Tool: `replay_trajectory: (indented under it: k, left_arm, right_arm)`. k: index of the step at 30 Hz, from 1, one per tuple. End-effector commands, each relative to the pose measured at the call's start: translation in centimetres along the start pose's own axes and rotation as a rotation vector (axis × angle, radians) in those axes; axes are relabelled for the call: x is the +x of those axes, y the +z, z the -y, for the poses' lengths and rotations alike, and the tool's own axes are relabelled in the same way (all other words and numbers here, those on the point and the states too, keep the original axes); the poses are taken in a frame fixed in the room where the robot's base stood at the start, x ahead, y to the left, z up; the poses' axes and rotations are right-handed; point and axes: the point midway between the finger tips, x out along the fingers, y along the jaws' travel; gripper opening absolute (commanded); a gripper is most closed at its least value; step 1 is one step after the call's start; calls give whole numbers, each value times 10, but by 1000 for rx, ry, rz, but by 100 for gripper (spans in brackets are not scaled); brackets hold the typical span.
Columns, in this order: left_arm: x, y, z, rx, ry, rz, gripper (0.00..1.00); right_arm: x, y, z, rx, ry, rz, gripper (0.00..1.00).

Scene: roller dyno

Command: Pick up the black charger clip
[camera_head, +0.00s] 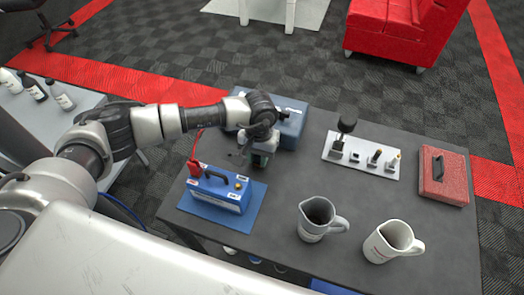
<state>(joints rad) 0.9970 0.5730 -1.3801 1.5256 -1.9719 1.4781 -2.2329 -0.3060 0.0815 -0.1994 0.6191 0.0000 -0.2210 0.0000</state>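A blue battery (218,190) with a black handle stands on a blue mat (243,212) on the dark table. A red clip (194,168) with a red cable sits at the battery's left end. A blue charger box (291,122) stands behind, partly covered by my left arm. My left gripper (259,162) points down between the charger box and the battery. Its fingers are small and dark, so I cannot tell whether they are open or hold anything. A small dark shape (238,156) beside it may be the black charger clip or its cable. My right gripper is out of view.
A white tray (368,168) with several small tools and a red box (443,178) are at the right. The table's middle is mostly clear. A side table with bottles (60,97) is at the left.

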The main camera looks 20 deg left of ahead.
Motion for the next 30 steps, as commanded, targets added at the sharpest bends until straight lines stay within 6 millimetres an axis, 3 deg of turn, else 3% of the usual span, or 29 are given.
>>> replay_trajectory:
  k: [1, 5, 16, 23, 30]
  left_arm:
    - [0, 0, 0, 0, 0, 0, 19]
    - [0, 0, 0, 0, 0, 0, 2]
    - [-6, 0, 0, -1, -1, -1, 1]
    - [-40, 4, 0, 3, -1, -7, 1]
    - [-70, 18, -57, 15, 3, -6, 1]
  right_arm:
    - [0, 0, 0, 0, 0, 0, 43]
    - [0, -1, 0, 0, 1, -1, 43]
    - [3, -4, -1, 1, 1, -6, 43]
    - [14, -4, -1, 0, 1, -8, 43]
    - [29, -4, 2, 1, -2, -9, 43]
